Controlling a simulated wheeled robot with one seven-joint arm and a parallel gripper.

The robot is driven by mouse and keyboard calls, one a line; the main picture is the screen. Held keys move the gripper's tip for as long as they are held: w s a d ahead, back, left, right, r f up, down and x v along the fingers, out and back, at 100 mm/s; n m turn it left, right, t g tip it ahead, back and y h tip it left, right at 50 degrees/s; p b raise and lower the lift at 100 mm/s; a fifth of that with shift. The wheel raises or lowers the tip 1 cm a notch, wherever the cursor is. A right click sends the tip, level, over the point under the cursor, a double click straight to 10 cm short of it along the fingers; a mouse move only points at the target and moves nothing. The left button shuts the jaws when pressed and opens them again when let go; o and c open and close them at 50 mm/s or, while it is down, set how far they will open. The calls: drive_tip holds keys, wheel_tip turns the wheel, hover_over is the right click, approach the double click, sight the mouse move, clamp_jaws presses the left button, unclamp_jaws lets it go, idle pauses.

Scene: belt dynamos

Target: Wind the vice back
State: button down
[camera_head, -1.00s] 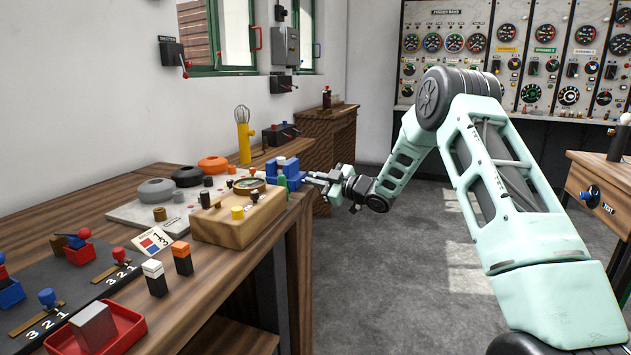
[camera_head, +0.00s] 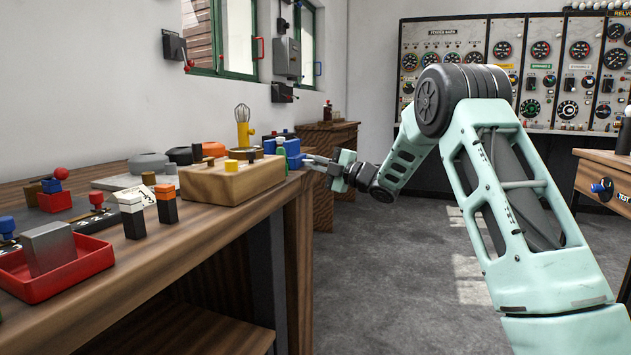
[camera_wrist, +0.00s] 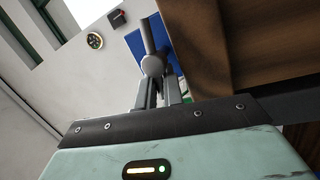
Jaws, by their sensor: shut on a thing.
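The blue vice (camera_head: 292,148) sits at the right end of the wooden bench, partly hidden by a wooden block and a green object. My gripper (camera_head: 309,160) is at its right side, reaching in from the right. In the wrist view, the fingers of my gripper (camera_wrist: 158,86) are closed around a grey bar with a round end, the vice handle (camera_wrist: 152,64). The blue vice body (camera_wrist: 134,42) shows behind it. The jaws of the vice and the gap between them cannot be made out.
The wooden bench (camera_head: 215,228) runs along the left. A wooden block with knobs (camera_head: 232,182), orange-topped and white-topped pieces and a red tray (camera_head: 80,270) stand on it. A wooden cabinet (camera_head: 327,190) is behind the vice. The grey floor (camera_head: 400,280) right of the bench is open.

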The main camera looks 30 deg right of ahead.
drive_tip(key=shift+f+n+y+b, duration=0.15)
drive_tip(key=shift+f+n+b, duration=0.1)
drive_tip(key=shift+n+b, duration=0.55)
drive_tip(key=shift+f+n+y+b, duration=0.2)
drive_tip(key=shift+n+b, duration=0.4)
drive_tip(key=shift+b, duration=0.25)
drive_tip(key=c, duration=1.6)
unclamp_jaws()
drive_tip(key=shift+s, duration=0.1)
drive_tip(key=shift+r, duration=0.1)
